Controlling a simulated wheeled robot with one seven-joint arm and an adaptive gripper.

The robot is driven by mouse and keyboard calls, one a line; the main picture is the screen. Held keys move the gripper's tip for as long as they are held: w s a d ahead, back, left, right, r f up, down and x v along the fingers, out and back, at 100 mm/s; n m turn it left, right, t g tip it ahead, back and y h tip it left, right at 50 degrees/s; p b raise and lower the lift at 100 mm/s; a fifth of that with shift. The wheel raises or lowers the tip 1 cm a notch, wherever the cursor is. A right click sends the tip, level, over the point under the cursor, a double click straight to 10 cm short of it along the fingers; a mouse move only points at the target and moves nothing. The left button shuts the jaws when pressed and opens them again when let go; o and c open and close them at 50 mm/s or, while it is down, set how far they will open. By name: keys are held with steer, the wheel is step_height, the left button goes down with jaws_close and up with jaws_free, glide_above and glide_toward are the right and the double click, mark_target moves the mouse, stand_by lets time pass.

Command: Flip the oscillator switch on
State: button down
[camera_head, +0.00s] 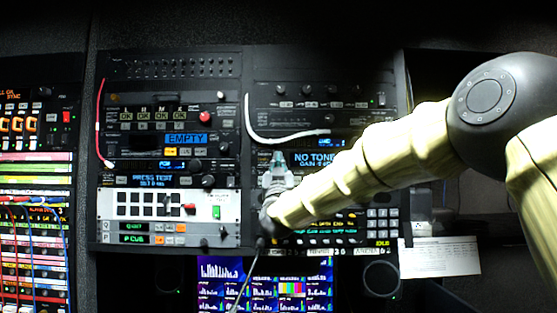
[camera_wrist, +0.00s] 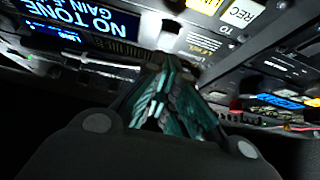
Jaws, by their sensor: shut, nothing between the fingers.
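The "NO TONE" display (camera_head: 314,160) is lit in the right-hand rack, and it also shows tilted at the upper left of the wrist view (camera_wrist: 85,20). My gripper (camera_head: 278,158) is just left of this display in the head view, in front of the rack. Its dark teal fingers (camera_wrist: 170,70) are shut together and empty, pointing at the panel beside the display. I cannot make out the oscillator switch; the fingers and wrist cover part of that panel. Whether the fingertips touch the panel, I cannot tell.
A white cable (camera_head: 285,138) hangs in a loop just above my gripper. The left rack holds an "EMPTY" display (camera_head: 186,138) and a green rocker switch (camera_head: 216,212). A monitor (camera_head: 222,285) sits below. A paper sheet (camera_head: 440,257) hangs at the lower right.

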steer(key=shift+w+f+p, duration=0.1)
steer(key=shift+w+p, duration=0.4)
steer(key=shift+w, duration=0.55)
steer(key=shift+f+b, duration=0.2)
steer(key=shift+b, duration=0.2)
steer(key=f+b+v, duration=0.1)
steer(key=b+v, duration=0.8)
steer(key=v, duration=0.3)
steer(key=shift+w+t+b, duration=0.2)
steer(key=shift+t+b, duration=0.1)
steer(key=shift+b, duration=0.05)
steer(key=shift+d, duration=0.1)
